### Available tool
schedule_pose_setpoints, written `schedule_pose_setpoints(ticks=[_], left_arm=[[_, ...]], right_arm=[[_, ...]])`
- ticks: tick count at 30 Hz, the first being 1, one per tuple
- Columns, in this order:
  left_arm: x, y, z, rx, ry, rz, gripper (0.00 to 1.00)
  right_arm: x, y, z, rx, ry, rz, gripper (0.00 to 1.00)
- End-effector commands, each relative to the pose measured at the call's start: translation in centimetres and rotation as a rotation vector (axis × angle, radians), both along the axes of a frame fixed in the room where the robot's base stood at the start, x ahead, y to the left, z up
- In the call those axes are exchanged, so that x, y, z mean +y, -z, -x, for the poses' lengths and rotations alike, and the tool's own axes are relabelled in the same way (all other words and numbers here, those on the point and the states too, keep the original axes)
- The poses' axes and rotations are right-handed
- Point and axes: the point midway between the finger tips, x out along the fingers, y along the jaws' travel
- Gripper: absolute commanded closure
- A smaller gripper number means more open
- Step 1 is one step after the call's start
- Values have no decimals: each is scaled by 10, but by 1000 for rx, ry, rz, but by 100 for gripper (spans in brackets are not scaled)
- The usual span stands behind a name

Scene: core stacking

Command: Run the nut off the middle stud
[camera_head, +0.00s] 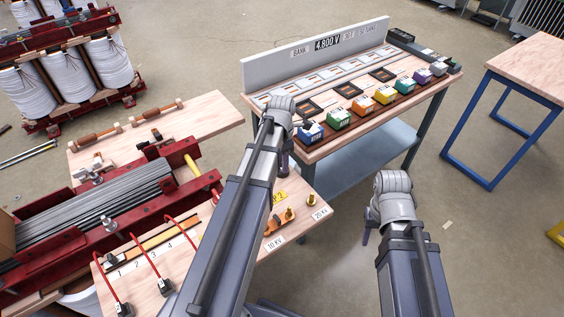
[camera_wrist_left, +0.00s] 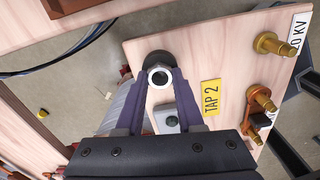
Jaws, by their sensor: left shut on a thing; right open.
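In the left wrist view a silver hex nut (camera_wrist_left: 160,77) sits between the fingertips of my left gripper (camera_wrist_left: 159,80), which is shut on it. A dark round piece (camera_wrist_left: 157,58) shows right behind the nut, at the pale wooden board (camera_wrist_left: 200,45). I cannot tell how much stud thread the nut still covers. In the head view my left gripper (camera_head: 285,160) points down beyond the arm, and the arm hides the nut and the middle stud. My right gripper (camera_head: 368,232) is open, pointing down over the floor, away from the board.
A yellow TAP 2 label (camera_wrist_left: 211,97) and two brass studs (camera_wrist_left: 268,44) (camera_wrist_left: 261,99) lie right of the nut. A grey plate (camera_wrist_left: 171,119) with a dark centre is between the fingers. The bench of coloured blocks (camera_head: 385,95) stands behind; red cables (camera_head: 145,258) are at left.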

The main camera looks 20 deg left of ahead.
Motion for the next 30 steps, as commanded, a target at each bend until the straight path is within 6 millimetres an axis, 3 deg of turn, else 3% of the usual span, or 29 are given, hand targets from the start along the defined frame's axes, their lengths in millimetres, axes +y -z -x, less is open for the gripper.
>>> schedule_pose_setpoints(ticks=[8, 9, 18, 30], left_arm=[[0, 1, 0, 0, 0, 0, 100], [0, 1, 0, 0, 0, 0, 61], [0, 1, 0, 0, 0, 0, 29], [0, -4, 0, 0, 0, 0, 29]], right_arm=[[0, 1, 0, 0, 0, 0, 50], [0, 1, 0, 0, 0, 0, 50], [0, 1, 0, 0, 0, 0, 50], [0, -4, 0, 0, 0, 0, 50]])
